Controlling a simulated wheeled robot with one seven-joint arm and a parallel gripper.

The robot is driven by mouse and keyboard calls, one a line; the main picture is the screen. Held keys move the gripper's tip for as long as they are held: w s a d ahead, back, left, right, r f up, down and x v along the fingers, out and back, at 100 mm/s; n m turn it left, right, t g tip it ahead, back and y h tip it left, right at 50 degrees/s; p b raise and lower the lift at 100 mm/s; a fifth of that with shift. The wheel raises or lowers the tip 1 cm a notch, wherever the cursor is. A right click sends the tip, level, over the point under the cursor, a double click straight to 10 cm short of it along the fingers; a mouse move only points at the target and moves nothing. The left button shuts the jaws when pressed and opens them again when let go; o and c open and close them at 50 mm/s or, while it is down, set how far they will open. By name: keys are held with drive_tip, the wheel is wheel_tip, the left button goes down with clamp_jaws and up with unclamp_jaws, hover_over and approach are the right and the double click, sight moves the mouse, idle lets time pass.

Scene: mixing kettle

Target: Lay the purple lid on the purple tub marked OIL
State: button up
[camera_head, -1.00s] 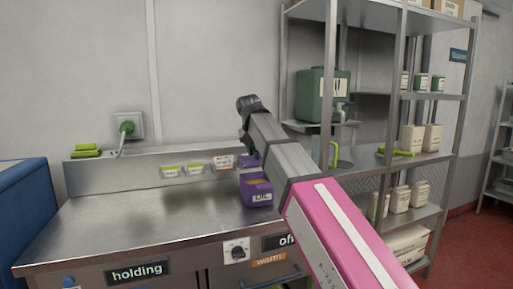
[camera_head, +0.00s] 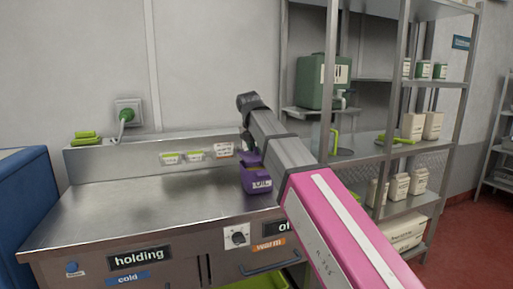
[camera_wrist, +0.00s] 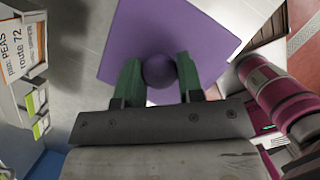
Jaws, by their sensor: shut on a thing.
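The purple tub marked OIL (camera_head: 262,184) stands on the steel counter in the head view, partly behind my arm. My gripper (camera_wrist: 158,66) shows in the wrist view, its two green fingers shut on the round knob of the purple lid (camera_wrist: 165,28). The lid is a flat square plate, and it hides whatever lies directly below it in that view. In the head view the purple lid (camera_head: 247,158) shows beside my arm at the top of the tub. I cannot tell whether it touches the rim. My gripper's fingers are hidden in the head view.
Small labelled containers (camera_head: 195,156) and a card (camera_head: 222,150) are along the counter's back. A steel shelf rack (camera_head: 452,145) with a green dispenser (camera_head: 312,85) stands to the right. A blue unit (camera_head: 25,205) is at the left. The counter's left part (camera_head: 130,205) is clear.

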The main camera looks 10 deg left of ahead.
sight(255, 148)
drive_tip(key=shift+f, duration=0.25)
drive_tip(key=shift+f, duration=0.95)
drive_tip(key=shift+f, duration=0.15)
idle(0.4)
drive_tip(key=o, duration=1.5)
drive_tip(key=shift+v, duration=3.5)
drive_tip(key=shift+s, duration=0.1)
